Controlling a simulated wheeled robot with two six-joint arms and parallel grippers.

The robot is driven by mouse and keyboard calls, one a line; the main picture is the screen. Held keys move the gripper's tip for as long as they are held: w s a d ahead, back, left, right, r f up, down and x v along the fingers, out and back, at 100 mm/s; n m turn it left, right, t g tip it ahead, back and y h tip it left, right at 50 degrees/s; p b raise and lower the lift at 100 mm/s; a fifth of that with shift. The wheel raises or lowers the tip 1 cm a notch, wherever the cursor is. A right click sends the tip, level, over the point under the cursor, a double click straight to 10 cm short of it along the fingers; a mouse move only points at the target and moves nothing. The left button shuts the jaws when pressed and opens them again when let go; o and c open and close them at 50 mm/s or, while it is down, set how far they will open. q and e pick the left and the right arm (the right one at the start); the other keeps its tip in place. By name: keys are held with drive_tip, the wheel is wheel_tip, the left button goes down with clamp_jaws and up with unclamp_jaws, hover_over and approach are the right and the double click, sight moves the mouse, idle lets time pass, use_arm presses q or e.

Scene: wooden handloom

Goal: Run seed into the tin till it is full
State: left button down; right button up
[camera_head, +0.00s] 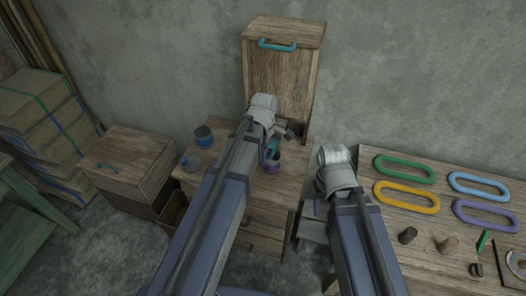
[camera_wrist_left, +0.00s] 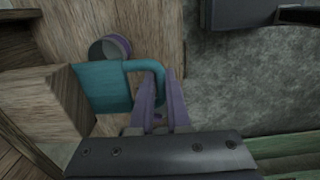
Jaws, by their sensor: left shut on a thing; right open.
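A tall wooden seed bin (camera_head: 282,85) stands on a small wooden table against the wall. A teal slide with a loop handle (camera_wrist_left: 100,87) sticks out of the wood in the left wrist view. My left gripper (camera_wrist_left: 165,95) has its purple fingers shut on that loop. In the head view its arm largely hides it. A purple round tin (camera_head: 270,163) stands on the table below the bin's front; it also shows in the wrist view (camera_wrist_left: 108,50). Its seed level cannot be told. My right gripper (camera_head: 318,207) is open, mostly hidden behind its own wrist.
A wooden chest (camera_head: 125,160) is further left. The right bench (camera_head: 410,250) holds coloured loops, including a green one (camera_head: 405,168), and small tools. A gap separates bench and table.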

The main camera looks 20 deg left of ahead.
use_arm(q)
drive_tip(key=shift+s, duration=1.3)
idle(6.6)
